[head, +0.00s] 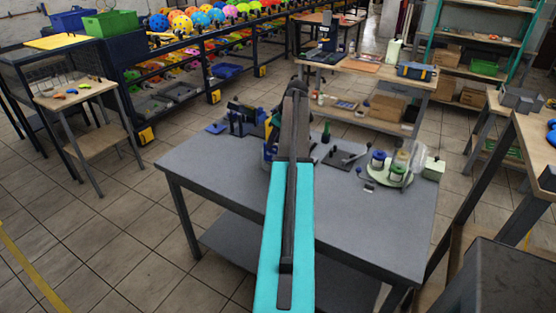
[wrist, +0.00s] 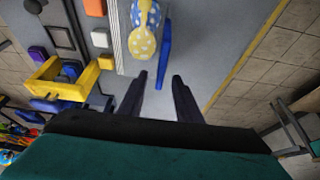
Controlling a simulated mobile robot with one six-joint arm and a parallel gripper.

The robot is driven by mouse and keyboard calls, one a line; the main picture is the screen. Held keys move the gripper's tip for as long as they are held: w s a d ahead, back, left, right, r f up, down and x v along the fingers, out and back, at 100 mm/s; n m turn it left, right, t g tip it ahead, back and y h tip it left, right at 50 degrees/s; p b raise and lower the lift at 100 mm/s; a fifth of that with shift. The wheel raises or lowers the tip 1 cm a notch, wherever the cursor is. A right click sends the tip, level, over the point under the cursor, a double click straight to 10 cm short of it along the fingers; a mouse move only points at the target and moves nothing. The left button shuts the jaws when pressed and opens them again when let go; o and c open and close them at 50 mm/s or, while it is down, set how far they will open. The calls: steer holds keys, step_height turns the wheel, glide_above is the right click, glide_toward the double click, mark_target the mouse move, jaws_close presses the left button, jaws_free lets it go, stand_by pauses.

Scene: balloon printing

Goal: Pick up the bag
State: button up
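In the wrist view, a clear patch that looks like a see-through bag (wrist: 123,52) lies on the grey table at the top, with a blue spotted balloon and a yellow spotted balloon (wrist: 142,41) at it. I cannot tell the bag's full outline. A blue bar (wrist: 165,42) lies along its right side. In the head view my arm hides the bag and the gripper's fingertips.
The grey table (head: 215,170) has its front part clear. A round pale-green device (head: 392,172) stands on its right side. In the wrist view a yellow frame (wrist: 58,82) and several small blocks are left of the gripper. A rack of balloons (head: 190,50) stands behind.

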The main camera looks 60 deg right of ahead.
steer(key=shift+p+x, duration=1)
steer(key=shift+x, duration=1.55)
jaws_close()
